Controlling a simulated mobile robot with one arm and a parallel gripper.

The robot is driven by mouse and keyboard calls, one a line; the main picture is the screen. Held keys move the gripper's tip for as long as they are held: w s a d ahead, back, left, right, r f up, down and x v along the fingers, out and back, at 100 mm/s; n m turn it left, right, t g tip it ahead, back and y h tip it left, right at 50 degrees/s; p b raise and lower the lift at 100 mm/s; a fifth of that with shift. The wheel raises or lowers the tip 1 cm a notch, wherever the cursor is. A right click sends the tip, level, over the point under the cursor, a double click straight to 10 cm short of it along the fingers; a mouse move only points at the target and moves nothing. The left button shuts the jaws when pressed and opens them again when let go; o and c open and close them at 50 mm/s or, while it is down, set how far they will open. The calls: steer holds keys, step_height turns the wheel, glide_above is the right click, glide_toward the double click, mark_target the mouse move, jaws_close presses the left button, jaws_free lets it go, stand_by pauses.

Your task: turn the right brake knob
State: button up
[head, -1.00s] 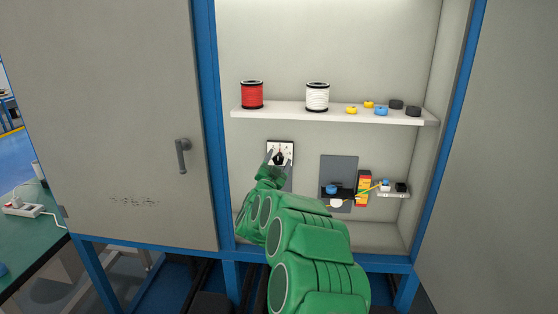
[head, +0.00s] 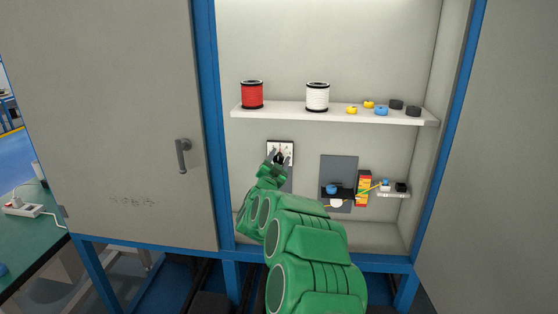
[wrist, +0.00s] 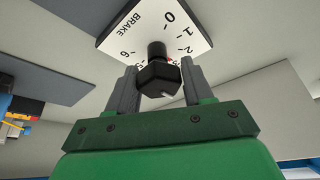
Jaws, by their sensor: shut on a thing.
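A black brake knob (wrist: 158,76) with a faceted head stands out from a white dial plate (wrist: 120,22) marked BRAKE and with numbers including 0, 1, 2 and 6. A small red mark shows beside the knob's shaft. My gripper (wrist: 158,67) has one grey finger on each side of the knob and is shut on it. In the head view the dial plate (head: 287,146) is on the cabinet's back wall below the shelf, and my gripper (head: 275,159) partly covers the knob. The knob's exact setting cannot be read.
The shelf (head: 300,113) above holds a red spool (head: 252,94), a white spool (head: 317,96) and several small rings. To the right are a dark panel (head: 339,168), an orange-yellow box (head: 363,188) and a small ledge (head: 396,195). Cabinet doors stand at both sides.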

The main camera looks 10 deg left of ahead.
steer(key=shift+m, duration=0.3)
steer(key=m+g+h, duration=0.1)
steer(key=m, duration=0.2)
steer(key=shift+r+h, duration=0.1)
steer(key=shift+h, duration=0.2)
steer(key=shift+d+f+m+g+h, duration=0.15)
steer(key=shift+m+g, duration=0.4)
steer(key=shift+m, duration=0.85)
steer(key=shift+f+m+g+h, duration=0.1)
steer(key=shift+m+g+h, duration=0.3)
steer(key=shift+m, duration=1)
steer(key=o, duration=0.9)
steer(key=shift+r, duration=0.15)
